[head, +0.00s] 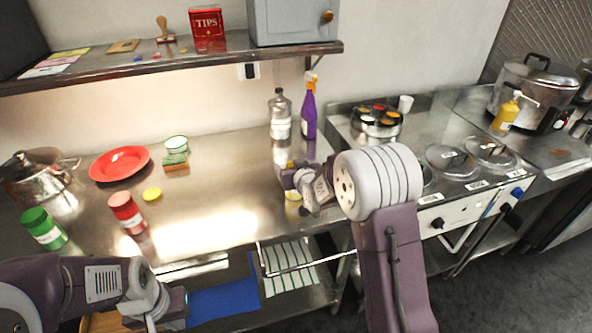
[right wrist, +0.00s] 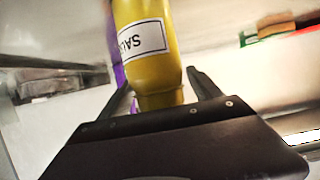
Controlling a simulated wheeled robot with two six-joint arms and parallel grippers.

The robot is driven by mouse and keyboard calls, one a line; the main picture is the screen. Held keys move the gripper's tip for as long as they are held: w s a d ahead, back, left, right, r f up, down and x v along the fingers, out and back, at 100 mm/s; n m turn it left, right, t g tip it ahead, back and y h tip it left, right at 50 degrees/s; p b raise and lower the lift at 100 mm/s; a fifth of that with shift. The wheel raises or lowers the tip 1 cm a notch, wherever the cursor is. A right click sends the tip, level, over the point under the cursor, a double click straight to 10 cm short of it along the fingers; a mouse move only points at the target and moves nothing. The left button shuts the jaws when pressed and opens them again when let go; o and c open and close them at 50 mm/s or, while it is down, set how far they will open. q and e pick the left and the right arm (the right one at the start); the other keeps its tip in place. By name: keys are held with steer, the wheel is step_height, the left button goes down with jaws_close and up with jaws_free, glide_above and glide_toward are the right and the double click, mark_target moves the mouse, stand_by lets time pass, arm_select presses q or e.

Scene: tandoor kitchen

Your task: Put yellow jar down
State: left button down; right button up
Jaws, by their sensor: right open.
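The yellow jar (right wrist: 150,75) with a white label fills the space between the fingers of my right gripper (right wrist: 165,85) in the right wrist view. The fingers are open on either side of it. In the head view my right gripper (head: 292,180) is low at the right part of the steel counter, and only bits of yellow (head: 293,196) show around it. Whether the jar's base rests fully on the counter is hidden. My left gripper (head: 178,305) is at the lower left, in front of the counter, and its fingers are not clear.
A purple spray bottle (head: 309,108) and a clear bottle (head: 280,115) stand behind my right gripper. A red jar (head: 126,212), green jar (head: 43,228), yellow lid (head: 152,194), red plate (head: 119,163) and pot (head: 38,175) stand left. The counter's middle is clear.

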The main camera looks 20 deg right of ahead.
steer(key=v, duration=1.2)
steer(key=s+f+g, duration=0.6)
steer(key=s+f, duration=0.2)
steer(key=f, duration=0.1)
steer(key=s+f+g+p, duration=0.2)
steer(key=s+g, duration=0.4)
steer(key=s, duration=0.8)
steer(key=shift+s+f+m+p, duration=0.3)
steer(key=shift+s+p, duration=0.1)
steer(key=shift+p, duration=0.1)
